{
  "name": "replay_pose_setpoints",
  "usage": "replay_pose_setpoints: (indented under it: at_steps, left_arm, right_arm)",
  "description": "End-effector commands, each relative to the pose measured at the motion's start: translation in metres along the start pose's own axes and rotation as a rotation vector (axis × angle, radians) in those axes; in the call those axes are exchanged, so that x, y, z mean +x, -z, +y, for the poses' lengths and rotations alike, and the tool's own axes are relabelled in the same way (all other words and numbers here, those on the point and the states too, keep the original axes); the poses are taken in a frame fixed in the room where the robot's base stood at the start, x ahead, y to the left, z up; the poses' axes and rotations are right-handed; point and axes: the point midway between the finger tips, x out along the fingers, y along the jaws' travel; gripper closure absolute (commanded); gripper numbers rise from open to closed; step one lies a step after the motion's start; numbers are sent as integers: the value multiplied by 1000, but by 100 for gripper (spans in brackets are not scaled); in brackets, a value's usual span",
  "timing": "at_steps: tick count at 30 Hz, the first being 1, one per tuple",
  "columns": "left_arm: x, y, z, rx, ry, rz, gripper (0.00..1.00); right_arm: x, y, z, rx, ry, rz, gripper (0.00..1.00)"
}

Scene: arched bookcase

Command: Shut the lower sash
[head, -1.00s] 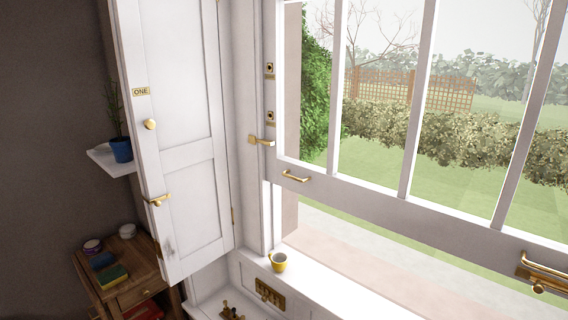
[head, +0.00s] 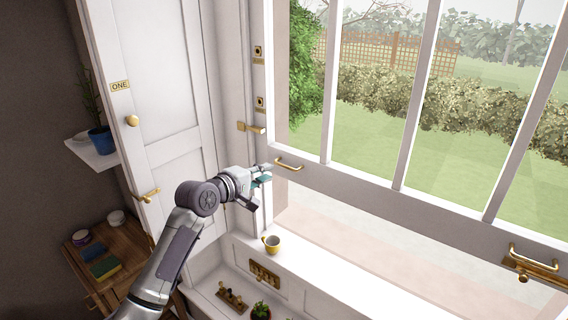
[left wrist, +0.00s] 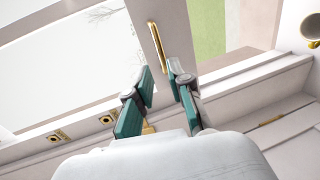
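The lower sash (head: 355,190) is a white frame with tall panes, standing raised with an open gap above the sill (head: 320,270). Its bottom rail carries a brass left handle (head: 289,164) and a brass right handle (head: 533,256). My left gripper (head: 264,174) is just left of the left handle in the head view. In the left wrist view the gripper (left wrist: 160,78) has its teal-padded fingers apart with nothing between them. The left handle (left wrist: 155,46) lies beyond the fingertips, seemingly apart from them. My right gripper is out of view.
A brass catch (head: 251,127) juts from the left window frame. A white shutter (head: 160,110) is beside my left arm. A wooden cabinet (head: 105,255) stands at lower left.

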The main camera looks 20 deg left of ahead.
Motion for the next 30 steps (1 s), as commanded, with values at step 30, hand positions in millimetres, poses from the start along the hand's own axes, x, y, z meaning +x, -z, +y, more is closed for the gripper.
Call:
replay_pose_setpoints:
  at_steps: [30]
  left_arm:
    - [93,0,-1,2,1,1,82]
  right_arm:
    - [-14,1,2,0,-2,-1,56]
